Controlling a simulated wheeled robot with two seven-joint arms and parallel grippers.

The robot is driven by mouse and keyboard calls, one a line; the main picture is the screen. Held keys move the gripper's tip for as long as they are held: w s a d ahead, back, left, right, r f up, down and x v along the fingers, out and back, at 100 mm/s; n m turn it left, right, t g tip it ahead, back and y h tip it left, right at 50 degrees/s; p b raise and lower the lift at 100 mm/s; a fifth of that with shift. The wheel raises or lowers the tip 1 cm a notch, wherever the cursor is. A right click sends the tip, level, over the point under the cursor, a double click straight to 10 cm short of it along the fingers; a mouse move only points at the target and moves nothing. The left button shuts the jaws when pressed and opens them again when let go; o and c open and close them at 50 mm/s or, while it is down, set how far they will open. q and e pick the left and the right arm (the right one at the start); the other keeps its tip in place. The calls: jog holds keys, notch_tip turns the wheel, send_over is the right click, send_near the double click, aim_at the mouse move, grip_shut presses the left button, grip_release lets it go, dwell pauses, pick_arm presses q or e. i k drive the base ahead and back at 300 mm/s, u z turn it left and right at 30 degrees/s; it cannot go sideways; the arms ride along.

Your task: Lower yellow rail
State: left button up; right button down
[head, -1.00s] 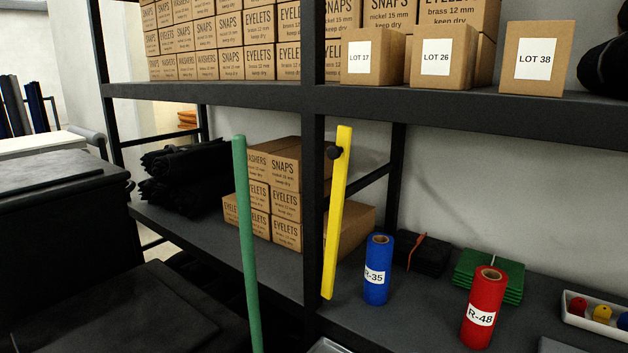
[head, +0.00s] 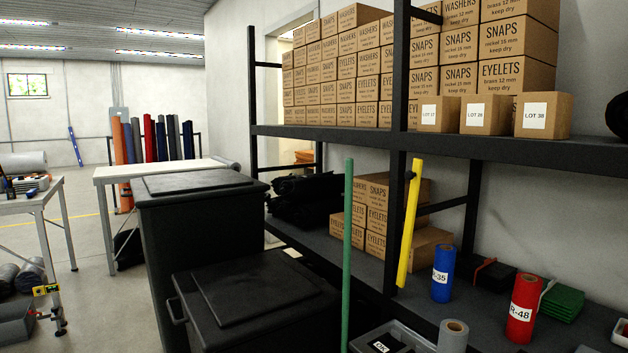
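The yellow rail (head: 409,223) is a long flat bar beside the dark front post of the shelving, near the middle right of the head view. It stands nearly upright, tilted slightly, with its top leaning right. The lower end hangs just in front of the lower shelf's edge. Neither of my grippers shows in the view.
A green pole (head: 347,255) stands left of the rail. Black bins (head: 198,215) fill the front middle. A blue roll (head: 442,274) and a red roll (head: 521,311) stand on the lower shelf (head: 470,312). Open floor lies left.

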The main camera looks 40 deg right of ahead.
aim_at(414, 175)
jog(key=u, duration=0.55)
jog(key=i, duration=0.7)
jog(key=z, duration=0.55)
jog(key=i, duration=0.9)
jog(key=z, duration=0.95)
